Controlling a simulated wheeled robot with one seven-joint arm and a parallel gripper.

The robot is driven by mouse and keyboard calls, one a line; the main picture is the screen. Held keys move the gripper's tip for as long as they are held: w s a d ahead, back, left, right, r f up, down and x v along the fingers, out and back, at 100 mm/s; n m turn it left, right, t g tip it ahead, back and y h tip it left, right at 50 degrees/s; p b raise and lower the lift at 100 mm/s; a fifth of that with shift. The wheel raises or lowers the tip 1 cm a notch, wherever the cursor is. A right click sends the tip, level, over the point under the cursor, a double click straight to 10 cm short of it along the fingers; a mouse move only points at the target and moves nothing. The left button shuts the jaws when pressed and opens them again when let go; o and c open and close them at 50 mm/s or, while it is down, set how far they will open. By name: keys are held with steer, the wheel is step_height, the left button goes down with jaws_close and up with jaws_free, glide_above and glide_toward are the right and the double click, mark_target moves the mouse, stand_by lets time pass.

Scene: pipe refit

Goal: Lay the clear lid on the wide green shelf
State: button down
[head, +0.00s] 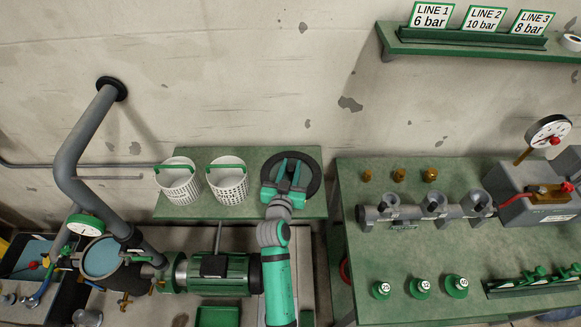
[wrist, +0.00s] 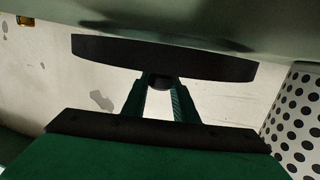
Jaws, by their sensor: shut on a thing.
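My gripper (head: 288,175) is shut on a small knob at the middle of a round, dark-looking lid (head: 315,178). In the wrist view the fingers (wrist: 160,84) close around the knob, and the lid (wrist: 165,58) shows edge-on as a dark band. The lid is over the right end of the wide green shelf (head: 250,158), which also fills the top of the wrist view (wrist: 285,12). A dark shadow lies on the shelf by the lid. I cannot tell whether the lid touches the shelf. My gripper hides much of the lid in the head view.
Two white perforated baskets with green handles stand on the shelf, a left one (head: 179,182) and a right one (head: 228,182), just left of the lid. A green workbench (head: 400,250) with valves is to the right. A pump (head: 225,275) sits below the shelf.

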steer(key=c, duration=1.4)
jaws_free()
steer(key=shift+f, duration=0.1)
steer(key=v, duration=1.1)
steer(key=shift+s+a, duration=0.15)
steer(key=shift+s, duration=0.2)
steer(key=s+f+n+y, duration=0.15)
steer(key=s+f, duration=0.35)
steer(key=s, duration=0.5)
steer(key=s+r, duration=0.2)
steer(key=s, duration=1.1)
steer(key=s+d+r+y, duration=0.1)
steer(key=s+r, duration=0.1)
steer(key=s, duration=1.1)
steer(key=shift+d+n+g, duration=0.2)
steer(key=shift+n+g, duration=0.1)
steer(key=shift+n, duration=0.05)
steer(key=shift+y, duration=0.25)
